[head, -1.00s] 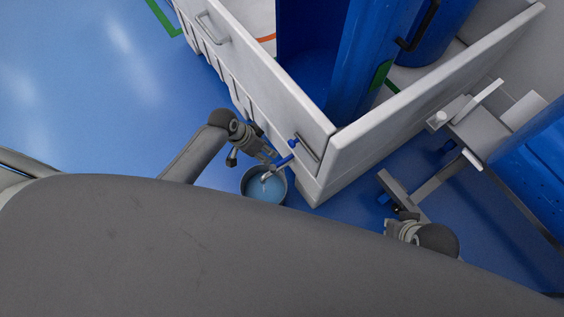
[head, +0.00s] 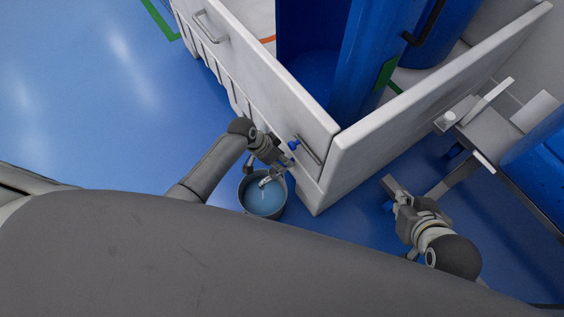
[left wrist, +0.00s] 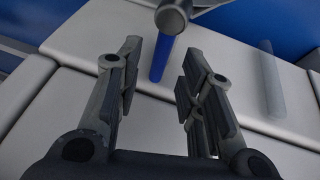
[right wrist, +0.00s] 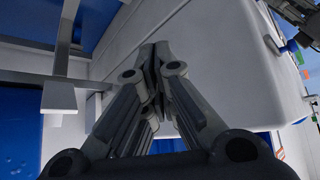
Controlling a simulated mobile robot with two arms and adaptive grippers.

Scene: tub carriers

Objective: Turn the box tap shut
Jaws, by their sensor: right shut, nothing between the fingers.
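The box tap has a blue handle (head: 293,145) on the lower front of the white box (head: 330,140), and its pale spout (head: 266,180) points down over a bucket of water (head: 263,199). In the left wrist view the blue lever (left wrist: 161,58) hangs below a grey round end, beyond and between my fingertips. My left gripper (head: 283,159) is open at the tap and hides part of it; its fingers (left wrist: 160,65) stand apart with nothing between their pads. My right gripper (head: 397,190) is shut and empty, right of the box corner; its closed tips show in the right wrist view (right wrist: 158,50).
The white box holds tall blue containers (head: 365,60). A grey metal frame (head: 455,125) with a blue drum (head: 540,150) stands at the right, close to my right gripper. Blue floor (head: 90,90) is clear on the left.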

